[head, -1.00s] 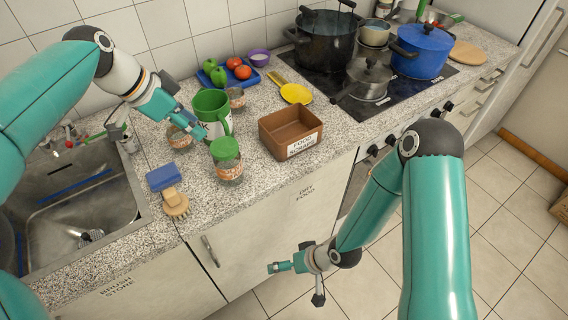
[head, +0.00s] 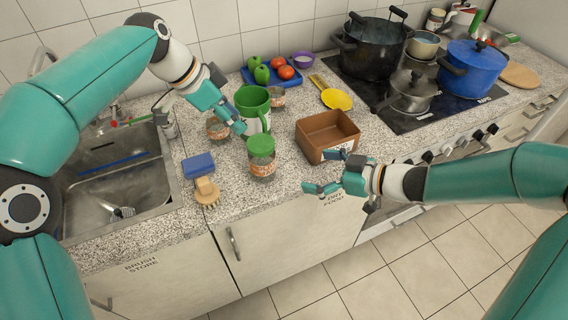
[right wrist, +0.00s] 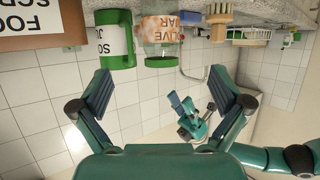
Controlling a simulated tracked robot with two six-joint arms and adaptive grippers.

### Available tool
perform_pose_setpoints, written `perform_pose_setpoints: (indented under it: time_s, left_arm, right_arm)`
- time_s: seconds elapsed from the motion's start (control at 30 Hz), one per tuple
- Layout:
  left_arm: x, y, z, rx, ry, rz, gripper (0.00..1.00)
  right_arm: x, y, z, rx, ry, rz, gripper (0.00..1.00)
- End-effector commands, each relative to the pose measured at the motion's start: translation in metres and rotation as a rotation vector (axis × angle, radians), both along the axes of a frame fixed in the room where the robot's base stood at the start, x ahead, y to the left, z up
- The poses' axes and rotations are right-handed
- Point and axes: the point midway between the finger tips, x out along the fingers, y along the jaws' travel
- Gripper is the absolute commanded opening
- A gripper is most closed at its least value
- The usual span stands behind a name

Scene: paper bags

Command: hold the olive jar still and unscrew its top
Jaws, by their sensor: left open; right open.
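The olive jar (head: 262,170), clear with an orange and white label, stands upright near the counter's front edge. Its green top (head: 261,146) is on it. In the right wrist view the jar (right wrist: 160,35) appears upside down beyond my open fingers. My left gripper (head: 236,124) is open, above and behind the jar, close to the green jug; what lies between its fingers is hard to see. My right gripper (head: 322,172) is open and empty, to the right of the jar at the counter's front edge, apart from it.
A green jug (head: 254,107) stands just behind the jar. A brown box (head: 327,132) is at its right, close to my right gripper. A brush (head: 207,191) and blue sponge (head: 198,165) lie at the left, beside the sink (head: 118,180). Pots stand on the hob.

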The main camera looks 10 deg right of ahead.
Motion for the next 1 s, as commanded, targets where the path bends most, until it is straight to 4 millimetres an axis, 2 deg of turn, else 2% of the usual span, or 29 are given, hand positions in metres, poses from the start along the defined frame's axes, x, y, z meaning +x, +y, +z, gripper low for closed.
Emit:
perform_pose_setpoints:
  time_s: [0.7,1.0]
  left_arm:
    - [0.000,0.000,0.000,0.000,0.000,0.000,0.42]
    - [0.000,0.001,0.000,0.000,0.000,0.001,0.42]
  right_arm:
    - [0.069,0.098,-0.052,0.000,0.004,0.003,1.00]
    - [0.085,0.119,-0.062,0.000,0.003,0.002,1.00]
